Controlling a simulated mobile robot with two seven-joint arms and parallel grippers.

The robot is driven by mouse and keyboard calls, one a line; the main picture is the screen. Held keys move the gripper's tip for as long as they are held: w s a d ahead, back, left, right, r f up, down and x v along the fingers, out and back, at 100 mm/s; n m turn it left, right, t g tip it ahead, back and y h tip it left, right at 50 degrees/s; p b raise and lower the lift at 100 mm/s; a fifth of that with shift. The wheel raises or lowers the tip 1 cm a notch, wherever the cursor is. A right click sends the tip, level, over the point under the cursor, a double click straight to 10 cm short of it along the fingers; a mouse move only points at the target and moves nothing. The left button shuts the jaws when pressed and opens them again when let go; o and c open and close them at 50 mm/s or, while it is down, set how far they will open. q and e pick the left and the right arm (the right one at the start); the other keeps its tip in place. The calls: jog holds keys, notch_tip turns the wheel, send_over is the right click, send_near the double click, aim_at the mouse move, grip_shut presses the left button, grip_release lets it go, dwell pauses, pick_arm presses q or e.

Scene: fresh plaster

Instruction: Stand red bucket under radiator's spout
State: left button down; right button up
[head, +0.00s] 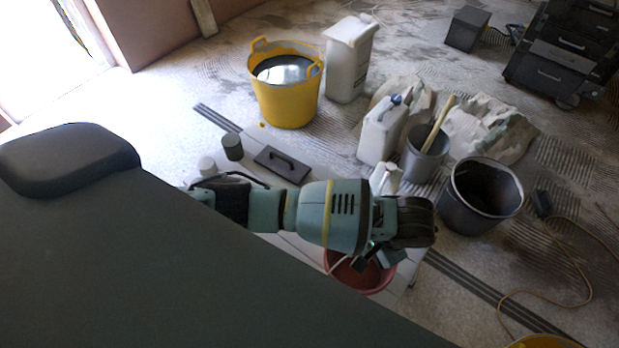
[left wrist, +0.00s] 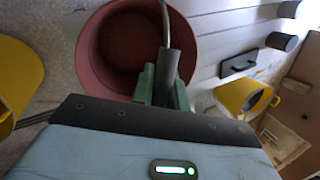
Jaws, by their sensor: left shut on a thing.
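The red bucket (head: 352,279) shows below my left arm in the head view, partly hidden by the arm and gripper. In the left wrist view the open mouth of the red bucket (left wrist: 118,48) faces the camera, and it looks empty. My left gripper (head: 378,258) is shut on the bucket's handle. In the left wrist view the gripper (left wrist: 166,85) closes around the handle's dark grip, and the thin wire runs up from it. I cannot make out the radiator or its spout in either view. My right gripper is not in view.
Pale boards (head: 410,272) lie around the bucket, with a black-handled trowel (head: 283,163) on them. A yellow tub (head: 286,100), white canisters (head: 380,132), a grey bucket (head: 426,153) and a dark bucket (head: 480,196) stand beyond. An orange cable (head: 545,298) lies at right.

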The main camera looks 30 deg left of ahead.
pick_arm(q)
jog(key=w+a+f, duration=0.1)
jog(key=w+a, duration=0.6)
jog(key=a, duration=0.5)
jog(key=shift+w+f, duration=0.15)
jog(key=shift+w, duration=0.1)
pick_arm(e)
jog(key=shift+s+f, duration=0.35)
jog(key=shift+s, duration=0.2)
pick_arm(q)
jog(key=x, duration=0.2)
jog(key=b+x, duration=0.1)
jog(key=shift+w+f, duration=0.25)
jog(key=shift+f, duration=0.1)
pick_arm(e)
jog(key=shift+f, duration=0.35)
pick_arm(q)
jog(key=shift+f, duration=0.1)
jog(key=c, duration=1.4)
grip_release()
